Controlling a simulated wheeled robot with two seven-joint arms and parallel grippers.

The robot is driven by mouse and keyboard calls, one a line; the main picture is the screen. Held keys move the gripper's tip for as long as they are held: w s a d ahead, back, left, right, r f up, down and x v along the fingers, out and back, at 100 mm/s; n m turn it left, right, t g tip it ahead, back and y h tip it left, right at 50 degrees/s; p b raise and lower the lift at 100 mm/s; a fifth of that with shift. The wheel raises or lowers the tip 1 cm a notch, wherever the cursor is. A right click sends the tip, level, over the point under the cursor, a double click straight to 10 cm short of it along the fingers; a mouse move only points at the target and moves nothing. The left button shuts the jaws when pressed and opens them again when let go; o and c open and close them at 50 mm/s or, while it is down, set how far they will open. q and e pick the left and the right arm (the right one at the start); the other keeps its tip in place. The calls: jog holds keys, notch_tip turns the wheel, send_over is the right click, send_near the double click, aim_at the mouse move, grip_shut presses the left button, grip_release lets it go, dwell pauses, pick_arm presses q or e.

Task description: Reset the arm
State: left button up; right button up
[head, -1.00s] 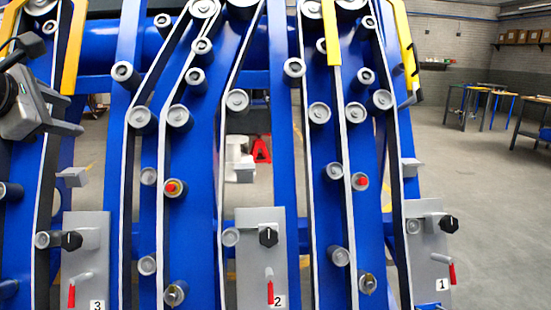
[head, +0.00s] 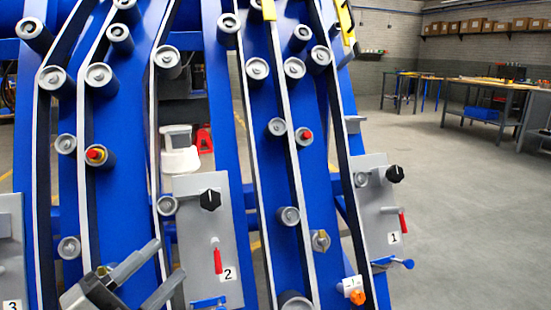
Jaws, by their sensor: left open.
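My left gripper (head: 152,276) is at the bottom left of the head view, in front of the blue harvester chassis (head: 218,110). Its two grey fingers stand apart, with nothing visible between them. It is left of the grey panel marked 2 (head: 190,235); I cannot tell whether it touches the chassis. Most of my left arm is below the picture. My right gripper is not in view.
Belts and rollers (head: 168,62) cover the chassis. Panel 1 (head: 375,215) is at its right, with a red-handled lever (head: 403,222). An orange knob (head: 357,297) is low down. Workbenches (head: 490,100) stand back right; the floor (head: 440,210) there is clear.

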pick_arm(q)
jog(key=s+d+f+n+g+y+b, duration=0.25)
jog(key=s+d+f+n, duration=0.2)
jog(key=f+n, duration=0.55)
jog(key=s+d+f+n+g+y+b, duration=0.1)
jog(key=s+d+f+n+y+b, duration=0.15)
jog(key=d+f+n, duration=0.5)
jog(key=s+a+r+n+g+y+p, duration=0.2)
jog(key=a+r+p, duration=0.6)
jog(key=p, duration=1.9)
jog(key=shift+s+a+r+g+y, duration=0.2)
jog(key=shift+s+r+g+y, duration=0.15)
jog(key=shift+s+g+y, duration=0.5)
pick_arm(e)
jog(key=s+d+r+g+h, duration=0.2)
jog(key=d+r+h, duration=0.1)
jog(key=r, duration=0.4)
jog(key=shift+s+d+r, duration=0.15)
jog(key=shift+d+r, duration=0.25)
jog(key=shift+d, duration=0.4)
